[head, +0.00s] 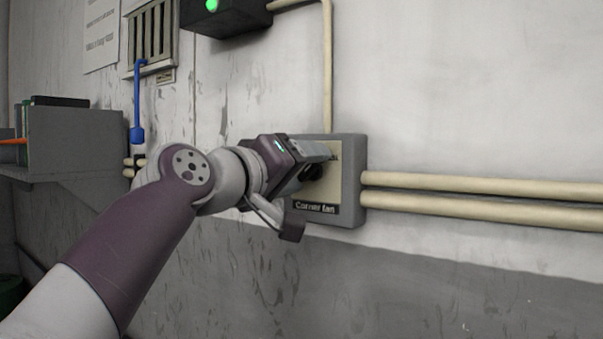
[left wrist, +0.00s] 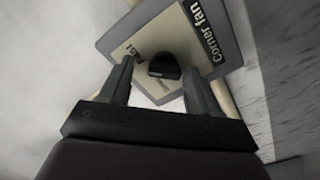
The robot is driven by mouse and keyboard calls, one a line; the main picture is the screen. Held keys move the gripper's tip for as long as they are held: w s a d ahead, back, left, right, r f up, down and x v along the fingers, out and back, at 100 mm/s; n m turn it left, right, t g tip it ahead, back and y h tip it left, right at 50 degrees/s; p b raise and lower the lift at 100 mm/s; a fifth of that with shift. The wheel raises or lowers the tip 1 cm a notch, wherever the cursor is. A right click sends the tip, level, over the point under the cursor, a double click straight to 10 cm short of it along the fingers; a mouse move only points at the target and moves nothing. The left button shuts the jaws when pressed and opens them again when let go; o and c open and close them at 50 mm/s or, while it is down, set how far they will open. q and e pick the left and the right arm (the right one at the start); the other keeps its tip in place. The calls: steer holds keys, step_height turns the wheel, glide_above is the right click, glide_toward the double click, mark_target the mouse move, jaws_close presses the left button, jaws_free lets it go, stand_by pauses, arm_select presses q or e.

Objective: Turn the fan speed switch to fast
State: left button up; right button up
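The fan switch box (head: 351,190) is a grey wall box with a cream face and a "Corner fan" label (head: 315,207). Its black knob (head: 312,172) is partly hidden behind my left gripper (head: 322,160) in the head view. In the left wrist view the box (left wrist: 228,50) appears tilted, and the black knob (left wrist: 164,66) lies between the two fingers of my left gripper (left wrist: 160,85). The fingers are apart, with a gap on each side of the knob. The knob's exact setting is hard to read. My right gripper is not in view.
Two cream pipes (head: 480,195) run right from the box, and another pipe (head: 327,70) rises above it. A dark box with a green light (head: 212,5) hangs higher up. A grey shelf (head: 75,145), a blue-handled lever (head: 138,132) and a vent (head: 152,38) are at left.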

arm_select(q)
steer(key=shift+w+f, duration=0.1)
steer(key=shift+f, duration=0.15)
steer(key=shift+s+a+f+b, duration=0.1)
steer(key=shift+s+b, duration=0.1)
steer(key=shift+b, duration=0.1)
steer(key=b+v, duration=0.4)
steer(key=v, duration=0.8)
steer(key=shift+r+b, duration=0.2)
steer(key=shift+b, duration=0.1)
steer(key=shift+a, duration=0.1)
